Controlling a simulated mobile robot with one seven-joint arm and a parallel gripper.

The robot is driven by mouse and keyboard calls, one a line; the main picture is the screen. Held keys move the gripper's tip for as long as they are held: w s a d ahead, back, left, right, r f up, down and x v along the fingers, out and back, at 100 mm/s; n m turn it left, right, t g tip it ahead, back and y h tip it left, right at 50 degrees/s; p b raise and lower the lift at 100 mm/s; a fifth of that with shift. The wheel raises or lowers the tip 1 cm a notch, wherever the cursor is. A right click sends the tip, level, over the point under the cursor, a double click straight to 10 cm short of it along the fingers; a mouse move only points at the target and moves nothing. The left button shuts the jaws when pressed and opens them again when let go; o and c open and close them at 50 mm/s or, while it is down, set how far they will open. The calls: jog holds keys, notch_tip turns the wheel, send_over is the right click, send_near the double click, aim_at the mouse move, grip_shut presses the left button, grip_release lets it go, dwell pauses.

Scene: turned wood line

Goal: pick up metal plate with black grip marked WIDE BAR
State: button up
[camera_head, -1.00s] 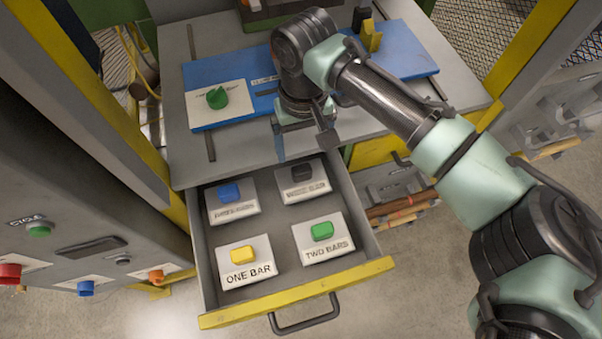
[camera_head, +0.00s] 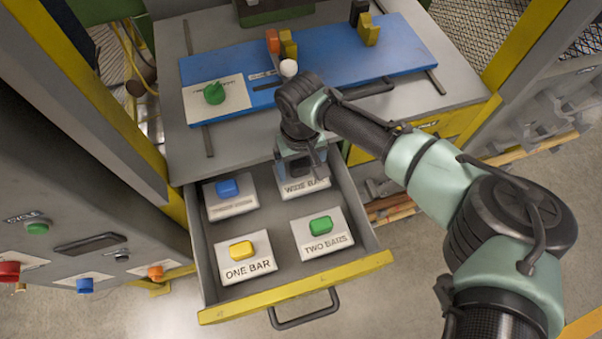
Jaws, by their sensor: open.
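The metal plate marked WIDE BAR (camera_head: 304,188) lies in the back right of the open drawer. Only its front part with the lettering shows; its black grip is hidden behind my gripper. My gripper (camera_head: 303,173) is directly over this plate, pointing down, with its jaws open. I cannot tell how far the fingers are from the grip or whether they stand on both sides of it.
The drawer (camera_head: 285,281) also holds a blue-grip plate (camera_head: 243,207), a yellow-grip plate ONE BAR (camera_head: 247,269) and a green-grip plate TWO BARS (camera_head: 325,241). Behind is a grey table with a blue board (camera_head: 335,62). A control panel (camera_head: 60,200) stands left.

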jog(key=shift+c, duration=0.2)
grip_shut()
jog(key=shift+r, duration=0.2)
dwell(0.4)
